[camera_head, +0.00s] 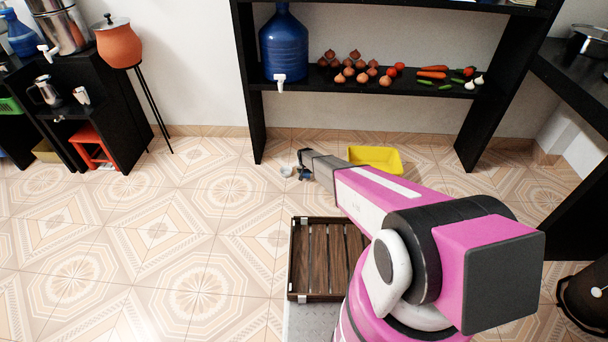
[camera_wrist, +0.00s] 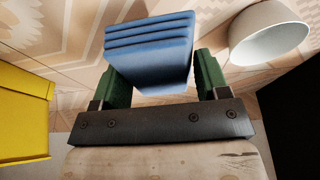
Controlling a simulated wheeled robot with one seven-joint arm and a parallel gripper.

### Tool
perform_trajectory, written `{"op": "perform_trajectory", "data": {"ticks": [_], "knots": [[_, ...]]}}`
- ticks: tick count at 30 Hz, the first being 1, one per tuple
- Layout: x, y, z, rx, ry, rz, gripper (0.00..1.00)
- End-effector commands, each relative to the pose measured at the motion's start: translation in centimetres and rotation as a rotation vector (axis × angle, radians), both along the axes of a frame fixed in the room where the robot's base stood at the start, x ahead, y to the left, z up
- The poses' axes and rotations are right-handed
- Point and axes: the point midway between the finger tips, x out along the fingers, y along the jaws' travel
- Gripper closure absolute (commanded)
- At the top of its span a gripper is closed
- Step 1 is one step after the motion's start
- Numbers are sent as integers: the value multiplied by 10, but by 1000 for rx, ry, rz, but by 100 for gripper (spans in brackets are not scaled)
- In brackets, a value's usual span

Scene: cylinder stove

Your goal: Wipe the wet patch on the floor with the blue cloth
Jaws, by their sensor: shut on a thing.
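The folded blue cloth (camera_wrist: 150,42) sits between the green fingers of my gripper (camera_wrist: 160,72) in the wrist view, with its layered folds facing away from the palm. My gripper is shut on it. In the head view my gripper (camera_head: 302,167) is low over the tiled floor, in front of the black shelf, and the cloth (camera_head: 305,175) shows as a small blue bit at its tip. I cannot tell whether the cloth touches the floor. I cannot make out the wet patch for certain; there is only a bright sheen on some tiles.
A white cup or bowl (camera_head: 287,171) lies just left of my gripper. A yellow tray (camera_head: 375,158) is to its right. A dark slatted wooden crate (camera_head: 303,236) stands nearer me. The black shelf (camera_head: 250,110) is behind. The tiled floor (camera_head: 190,215) at left is open.

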Motion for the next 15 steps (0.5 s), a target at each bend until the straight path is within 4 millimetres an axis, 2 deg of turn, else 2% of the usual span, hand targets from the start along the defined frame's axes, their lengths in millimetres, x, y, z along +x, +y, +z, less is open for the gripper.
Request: {"op": "perform_trajectory", "data": {"ticks": [9, 15], "knots": [[-2, -7, 29, 0, -1, -1, 54], [-2, -8, 33, 0, 0, -1, 54]]}}
